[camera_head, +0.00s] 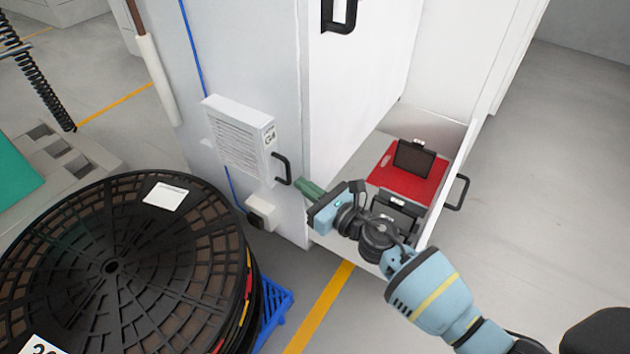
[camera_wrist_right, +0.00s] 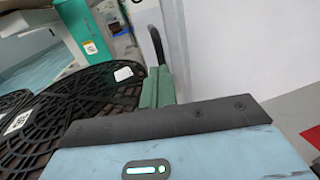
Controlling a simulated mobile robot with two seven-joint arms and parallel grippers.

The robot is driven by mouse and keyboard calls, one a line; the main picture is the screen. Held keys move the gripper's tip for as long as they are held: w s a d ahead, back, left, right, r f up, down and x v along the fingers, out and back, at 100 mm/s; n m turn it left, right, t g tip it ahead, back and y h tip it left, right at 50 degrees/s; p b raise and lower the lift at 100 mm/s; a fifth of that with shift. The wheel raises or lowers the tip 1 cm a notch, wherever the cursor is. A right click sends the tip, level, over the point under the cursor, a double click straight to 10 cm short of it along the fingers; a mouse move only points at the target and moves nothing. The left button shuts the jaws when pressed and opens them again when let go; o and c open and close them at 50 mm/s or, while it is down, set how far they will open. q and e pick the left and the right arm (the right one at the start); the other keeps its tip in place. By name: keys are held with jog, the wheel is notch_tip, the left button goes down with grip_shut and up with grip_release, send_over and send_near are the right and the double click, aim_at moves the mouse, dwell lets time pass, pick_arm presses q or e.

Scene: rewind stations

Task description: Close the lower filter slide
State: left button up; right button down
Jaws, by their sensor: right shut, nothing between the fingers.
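A white louvred filter slide (camera_head: 238,135) with a "G4" label stands out from the cabinet's side. A black bar handle (camera_head: 283,169) is at its right end, and a black handle also shows in the right wrist view (camera_wrist_right: 158,46). My right gripper (camera_head: 306,189) has its green fingers shut and empty, just right of and slightly below the handle. In the right wrist view the green fingers (camera_wrist_right: 156,88) point toward the handle; I cannot tell whether they touch it. My left gripper is not in view.
A large black reel (camera_head: 110,262) on a blue pallet (camera_head: 275,312) stands at the left. Another cabinet handle (camera_head: 339,16) is above. Floor at the right is clear.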

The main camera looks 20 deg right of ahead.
jog(key=p+v, duration=0.1)
jog(key=v, duration=1)
jog(key=shift+s+d, duration=0.2)
jog(key=shift+s, duration=0.05)
